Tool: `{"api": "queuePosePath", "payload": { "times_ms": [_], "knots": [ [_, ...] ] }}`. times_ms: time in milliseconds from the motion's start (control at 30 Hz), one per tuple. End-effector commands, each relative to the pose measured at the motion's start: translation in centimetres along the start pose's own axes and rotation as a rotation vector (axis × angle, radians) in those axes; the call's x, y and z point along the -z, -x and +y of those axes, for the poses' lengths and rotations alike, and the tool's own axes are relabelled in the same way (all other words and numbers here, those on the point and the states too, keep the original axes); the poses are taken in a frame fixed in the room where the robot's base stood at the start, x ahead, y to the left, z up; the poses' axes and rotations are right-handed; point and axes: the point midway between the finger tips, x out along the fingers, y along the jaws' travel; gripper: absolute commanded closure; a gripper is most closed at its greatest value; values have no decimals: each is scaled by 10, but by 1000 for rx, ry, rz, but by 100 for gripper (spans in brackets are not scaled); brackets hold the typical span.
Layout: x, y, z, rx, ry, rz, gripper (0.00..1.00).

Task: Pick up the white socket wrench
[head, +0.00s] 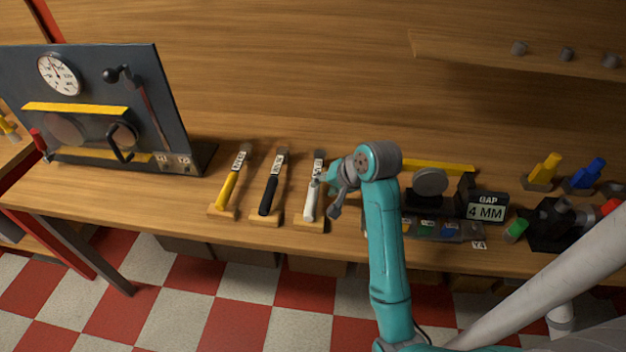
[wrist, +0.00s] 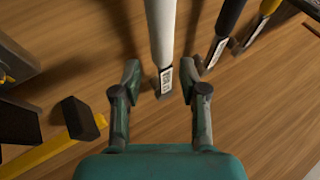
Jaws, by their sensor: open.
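The white socket wrench (head: 310,203) lies on a small wooden rest on the bench, the rightmost of three similar tools. Its white handle (wrist: 160,32) runs down the middle of the wrist view to a labelled end. My gripper (head: 327,197) is at the right side of the wrench in the head view and partly covers it. In the wrist view my gripper (wrist: 160,72) is open, with one finger on each side of the wrench near the label. No contact shows, and I cannot tell the height gap.
A black-handled tool (head: 269,196) and a yellow-handled tool (head: 227,190) lie to the left. A dark panel with a gauge (head: 60,74) stands at far left. A "GAP 4 MM" sign (head: 486,206) and a grey disc fixture (head: 430,182) stand to the right.

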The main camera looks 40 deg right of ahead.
Motion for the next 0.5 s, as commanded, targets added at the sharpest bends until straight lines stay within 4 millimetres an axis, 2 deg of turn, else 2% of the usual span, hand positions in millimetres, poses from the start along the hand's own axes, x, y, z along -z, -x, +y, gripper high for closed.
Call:
{"api": "queuePosePath", "payload": {
  "times_ms": [100,333,500],
  "knots": [
    [-1,-13,0,0,1,-2,57],
    [-3,-28,-1,-1,2,-2,57],
    [-8,-53,-2,-1,2,-3,57]
  ]
}}
